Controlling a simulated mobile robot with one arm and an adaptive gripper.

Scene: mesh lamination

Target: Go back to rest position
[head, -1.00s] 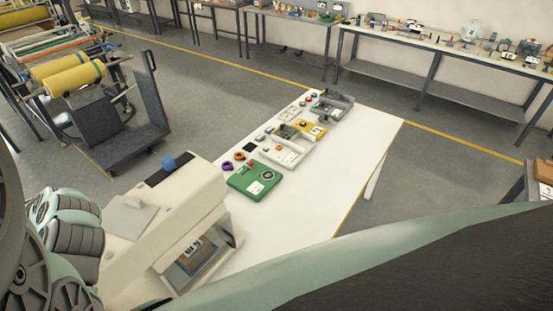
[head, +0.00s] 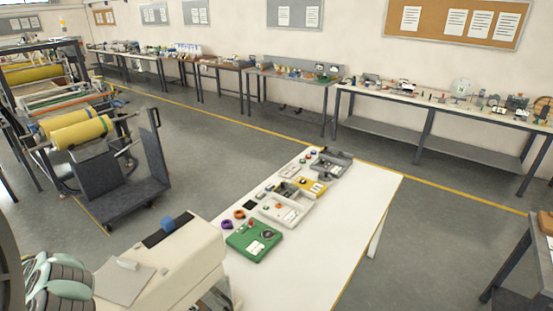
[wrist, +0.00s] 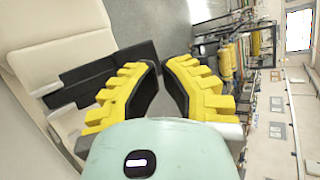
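My gripper (wrist: 162,68) shows in the wrist view. Its two yellow ribbed fingers with dark inner pads stand apart with a narrow gap between the tips. Nothing is held between them, and floor shows through the gap. In the wrist view a beige machine (wrist: 60,22) with a black part (wrist: 125,65) lies to the left of the fingers. The gripper does not show in the head view. There, part of my arm shows at the lower left, beside the same beige machine (head: 185,262).
The white table (head: 330,240) carries a green box (head: 254,239), a yellow box (head: 312,187), grey trays and small coloured parts. A dark cart (head: 125,185) and a rack with yellow rolls (head: 80,132) stand left. Workbenches (head: 430,98) line the wall. Floor between is clear.

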